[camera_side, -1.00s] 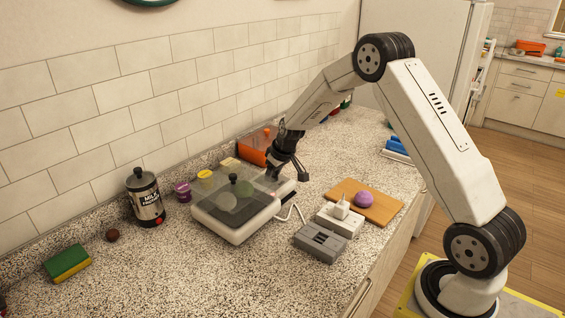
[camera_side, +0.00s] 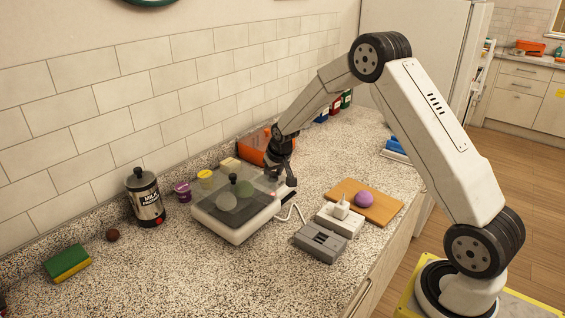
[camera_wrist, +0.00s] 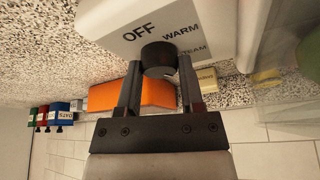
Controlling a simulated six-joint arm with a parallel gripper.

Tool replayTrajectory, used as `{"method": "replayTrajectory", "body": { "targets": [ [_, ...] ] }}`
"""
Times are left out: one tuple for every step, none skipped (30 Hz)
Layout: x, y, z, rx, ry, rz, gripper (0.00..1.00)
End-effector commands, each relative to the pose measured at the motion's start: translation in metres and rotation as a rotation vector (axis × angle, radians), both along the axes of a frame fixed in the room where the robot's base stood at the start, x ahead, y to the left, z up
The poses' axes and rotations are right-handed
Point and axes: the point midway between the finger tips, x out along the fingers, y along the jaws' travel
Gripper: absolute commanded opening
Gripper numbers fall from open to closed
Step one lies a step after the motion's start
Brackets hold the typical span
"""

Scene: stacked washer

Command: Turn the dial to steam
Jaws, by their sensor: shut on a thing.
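The dial (camera_wrist: 158,60) is a round dark knob on the white front of the appliance (camera_wrist: 95,14). Labels OFF, WARM and STEAM are printed around it; STEAM is partly hidden by a finger. In the wrist view my gripper (camera_wrist: 158,75) is shut on the dial, one finger on each side. Which label the dial points to cannot be told. In the side view the white appliance (camera_side: 232,230) with a clear lid stands on the counter, and my gripper (camera_side: 285,185) is at its right end, hiding the dial.
An orange box (camera_side: 250,148) stands behind the appliance near the tiled wall. A grey socket block (camera_side: 320,243), a white plug block (camera_side: 340,222) and a wooden board (camera_side: 375,205) lie to the right. A jar (camera_side: 146,197) stands left.

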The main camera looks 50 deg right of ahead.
Motion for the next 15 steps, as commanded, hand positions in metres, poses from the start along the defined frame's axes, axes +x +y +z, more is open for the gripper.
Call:
{"method": "replayTrajectory", "body": {
  "targets": [
    [-0.0014, 0.0001, -0.0011, 0.0, 0.005, -0.012, 0.0],
    [-0.0013, 0.0001, -0.0011, 0.001, 0.005, -0.018, 0.0],
    [-0.0014, 0.0002, -0.0011, 0.0, 0.004, -0.025, 0.0],
    [-0.0013, 0.0001, -0.0011, 0.0, 0.004, -0.029, 0.0],
    [-0.0013, 0.0001, -0.0012, 0.0, 0.004, -0.032, 0.0],
    [-0.0013, 0.0, -0.0012, 0.0, 0.004, -0.035, 0.0],
    [-0.0013, 0.0, -0.0012, 0.0, 0.004, -0.036, 0.0],
    [-0.0013, 0.0, -0.0012, 0.0, 0.004, -0.036, 0.0],
    [-0.0013, 0.0, -0.0012, 0.0, 0.004, -0.036, 0.0],
    [-0.0013, 0.0, -0.0012, 0.0, 0.004, -0.036, 0.0],
    [-0.0013, 0.0, -0.0012, 0.0, 0.004, -0.036, 0.0],
    [-0.0013, 0.0, -0.0012, 0.0, 0.004, -0.036, 0.0],
    [-0.0013, 0.0, -0.0012, 0.0, 0.004, -0.036, 0.0],
    [-0.0014, 0.0, -0.0012, 0.0, 0.004, -0.036, 0.0],
    [-0.0014, 0.0, -0.0012, 0.0, 0.004, -0.036, 0.52]
  ]
}}
